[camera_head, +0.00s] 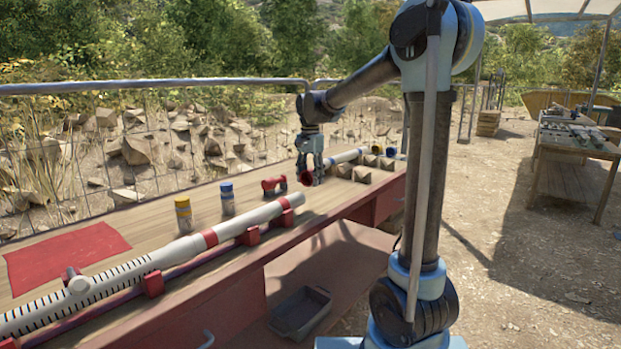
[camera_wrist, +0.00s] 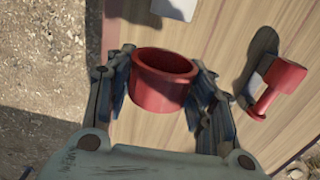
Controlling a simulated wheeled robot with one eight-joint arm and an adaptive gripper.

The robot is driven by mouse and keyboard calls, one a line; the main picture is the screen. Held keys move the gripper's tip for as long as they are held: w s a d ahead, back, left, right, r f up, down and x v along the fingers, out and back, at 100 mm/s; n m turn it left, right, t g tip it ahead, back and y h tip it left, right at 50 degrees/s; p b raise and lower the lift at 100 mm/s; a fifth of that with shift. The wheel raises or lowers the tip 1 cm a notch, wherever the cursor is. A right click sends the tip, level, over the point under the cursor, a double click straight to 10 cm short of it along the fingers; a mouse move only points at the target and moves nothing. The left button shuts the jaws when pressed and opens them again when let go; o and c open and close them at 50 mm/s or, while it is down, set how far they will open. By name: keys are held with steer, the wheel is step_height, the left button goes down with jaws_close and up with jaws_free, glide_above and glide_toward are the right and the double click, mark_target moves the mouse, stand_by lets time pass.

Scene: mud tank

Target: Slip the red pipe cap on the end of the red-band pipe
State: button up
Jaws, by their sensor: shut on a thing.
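My gripper (camera_head: 311,168) is shut on the red pipe cap (camera_head: 306,179), holding it over the bench, a short way beyond the near pipe's right end. In the wrist view the cap (camera_wrist: 165,86) sits between both fingers, with its round opening visible. The red-band pipe (camera_head: 240,221) is long and white, with a red band (camera_head: 210,238) and black marks toward its left part. It lies along the front of the bench on red supports. Its red-ringed right end (camera_head: 285,203) is bare and apart from the cap.
A red tool (camera_head: 274,186) stands behind the pipe end and shows in the wrist view (camera_wrist: 277,88). A yellow-lidded jar (camera_head: 183,215) and a blue-lidded jar (camera_head: 227,199) stand behind the pipe. Several small blocks (camera_head: 362,174) lie to the right. A red mat (camera_head: 67,256) lies left.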

mark_target(298, 193)
steer(key=shift+s+a+f, duration=0.15)
steer(key=shift+f, duration=1.05)
steer(key=shift+s+a+f, duration=0.1)
steer(key=shift+s+f, duration=0.05)
steer(key=shift+f, duration=1)
steer(key=shift+s+a+f, duration=0.15)
steer(key=shift+f, duration=0.25)
steer(key=shift+s+a+f, duration=0.1)
steer(key=shift+s+f, duration=0.05)
steer(key=shift+f, duration=0.25)
steer(key=shift+s+a, duration=0.8)
steer(key=shift+s, duration=0.2)
steer(key=shift+s+a, duration=0.75)
steer(key=shift+s, duration=0.25)
steer(key=o, duration=0.9)
steer(key=shift+o, duration=0.2)
steer(key=shift+r, duration=0.1)
